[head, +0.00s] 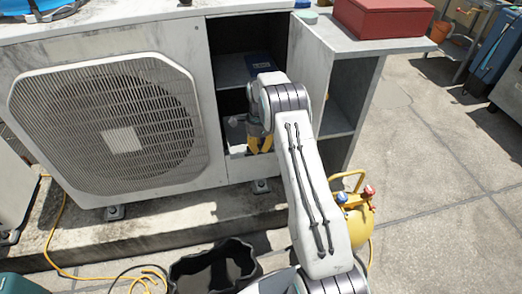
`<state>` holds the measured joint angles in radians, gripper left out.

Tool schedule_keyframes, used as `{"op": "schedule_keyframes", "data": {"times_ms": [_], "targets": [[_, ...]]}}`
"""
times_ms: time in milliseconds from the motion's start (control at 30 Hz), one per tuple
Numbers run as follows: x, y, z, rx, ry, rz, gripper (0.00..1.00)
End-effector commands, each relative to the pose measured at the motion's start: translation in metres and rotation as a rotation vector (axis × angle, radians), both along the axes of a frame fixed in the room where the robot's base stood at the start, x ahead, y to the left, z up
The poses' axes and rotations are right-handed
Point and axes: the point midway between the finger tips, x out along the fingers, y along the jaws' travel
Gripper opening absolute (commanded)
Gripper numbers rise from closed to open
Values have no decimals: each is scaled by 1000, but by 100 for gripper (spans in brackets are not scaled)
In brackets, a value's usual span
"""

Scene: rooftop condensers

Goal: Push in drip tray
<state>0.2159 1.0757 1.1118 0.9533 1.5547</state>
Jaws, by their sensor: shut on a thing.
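The condenser unit (200,60) has an open bay to the right of its fan grille. Low in that bay is a pale tray-like piece (237,151), apparently the drip tray; my arm and gripper hide its right part. My gripper (259,146), with yellow fingertips, reaches down into the bay at the tray's front. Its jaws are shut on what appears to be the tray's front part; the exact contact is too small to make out. How far the tray stands out of the bay cannot be told.
A shelf (232,72) crosses the bay above, with a dark blue item (259,64) on it. An open side panel (312,62) stands close right of my arm. A red box (383,17) sits on top. A black bin (212,268) and a yellow tank (357,222) stand in front.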

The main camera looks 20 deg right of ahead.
Motion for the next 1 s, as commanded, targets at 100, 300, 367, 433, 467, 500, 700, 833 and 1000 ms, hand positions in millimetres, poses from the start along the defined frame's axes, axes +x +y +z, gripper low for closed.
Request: {"op": "schedule_keyframes", "data": {"times_ms": [100,300,367,433,467,500,700,833,1000], "targets": [[9,-2,0,0,1,0,0],[16,-3,0,0,1,0,0],[17,-3,-1,0,2,0,0],[17,-3,-1,0,2,0,0],[17,-3,-1,0,2,0,0],[17,-3,-1,0,2,0,0],[17,-3,-1,0,2,0,17],[17,-3,-1,0,2,0,29],[17,-3,0,0,1,0,40]]}}
